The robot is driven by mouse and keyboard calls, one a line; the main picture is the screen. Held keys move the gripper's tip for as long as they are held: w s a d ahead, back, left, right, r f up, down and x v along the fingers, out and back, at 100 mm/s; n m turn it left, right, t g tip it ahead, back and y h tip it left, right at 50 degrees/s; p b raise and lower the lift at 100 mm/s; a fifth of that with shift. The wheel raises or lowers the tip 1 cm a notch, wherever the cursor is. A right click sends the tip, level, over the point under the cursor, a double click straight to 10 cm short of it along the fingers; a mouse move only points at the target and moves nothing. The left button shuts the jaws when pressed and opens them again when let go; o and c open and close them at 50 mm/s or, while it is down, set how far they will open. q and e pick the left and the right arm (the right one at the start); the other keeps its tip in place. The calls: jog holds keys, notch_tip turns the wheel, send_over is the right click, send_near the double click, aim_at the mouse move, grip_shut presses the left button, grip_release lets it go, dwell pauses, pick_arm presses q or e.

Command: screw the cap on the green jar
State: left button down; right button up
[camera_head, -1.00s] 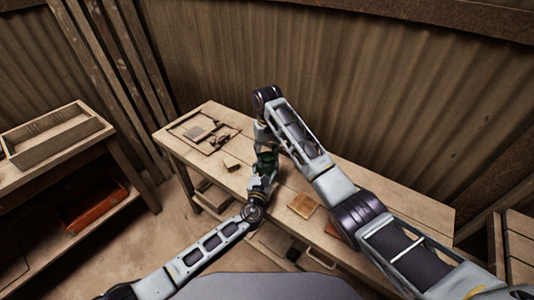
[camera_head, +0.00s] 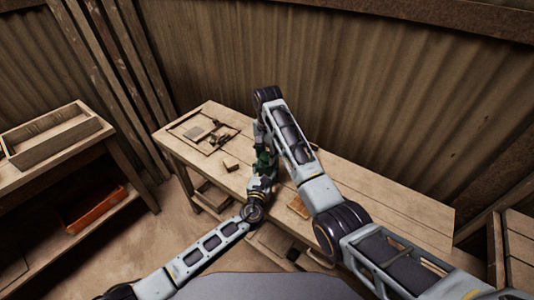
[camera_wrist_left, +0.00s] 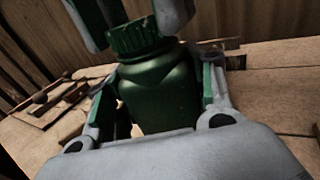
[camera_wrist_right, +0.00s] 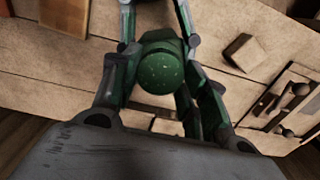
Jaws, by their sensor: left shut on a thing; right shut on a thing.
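The green jar (camera_wrist_left: 155,92) stands upright between the fingers of my left gripper (camera_wrist_left: 158,88), which is shut on its body; in the head view the jar (camera_head: 265,158) is small and partly covered. The ridged dark green cap (camera_wrist_left: 138,38) sits on top of the jar, with no clear gap between them; how tightly it sits I cannot tell. My right gripper (camera_wrist_right: 160,68) comes from above and is shut on the cap, whose round speckled top (camera_wrist_right: 161,73) shows in the right wrist view. The head view shows both grippers stacked over the workbench.
The workbench (camera_head: 385,200) has a wooden frame with small parts (camera_head: 205,130) at its far left, a small wooden block (camera_head: 231,166) and a wooden tile (camera_head: 299,207) partly behind my right arm. A side table at left holds an open wooden box (camera_head: 55,148) above an orange bin (camera_head: 97,209).

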jog(key=shift+r+m, duration=0.1)
jog(key=shift+m, duration=1.3)
jog(key=o, duration=0.7)
jog(key=shift+c, duration=0.2)
